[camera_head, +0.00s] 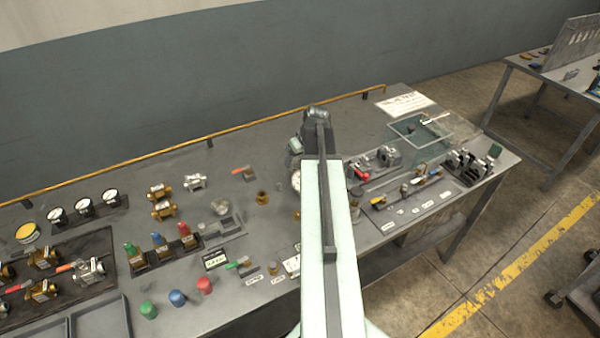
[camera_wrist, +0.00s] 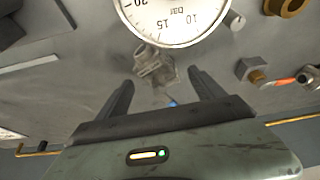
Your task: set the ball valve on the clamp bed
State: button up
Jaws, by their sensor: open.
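My gripper (camera_wrist: 164,95) is open, its two dark fingers apart, near the bench's middle. A pressure gauge (camera_wrist: 172,15) is just beyond the fingertips in the wrist view. A small grey metal fitting (camera_wrist: 155,66) shows between the fingers; I cannot tell whether it is within reach of them. Lever-handled valves, which may include the ball valve, lie at the lower left of the head view, such as a steel one with a red handle (camera_head: 90,268). A grey fixture with a red part (camera_head: 385,158), right of my arm, may be the clamp bed; I cannot tell for sure.
Brass fittings (camera_head: 162,209) and a steel one (camera_head: 195,182) stand left of my arm. Red, green and blue-capped parts sit in a rack (camera_head: 165,252). A clear tray (camera_head: 435,135) is at the right end. A yellow rail (camera_head: 255,125) runs along the back edge.

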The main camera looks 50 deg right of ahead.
jog(key=shift+w+f, duration=0.1)
jog(key=shift+f, duration=0.2)
grip_shut()
jog(key=shift+r, duration=0.1)
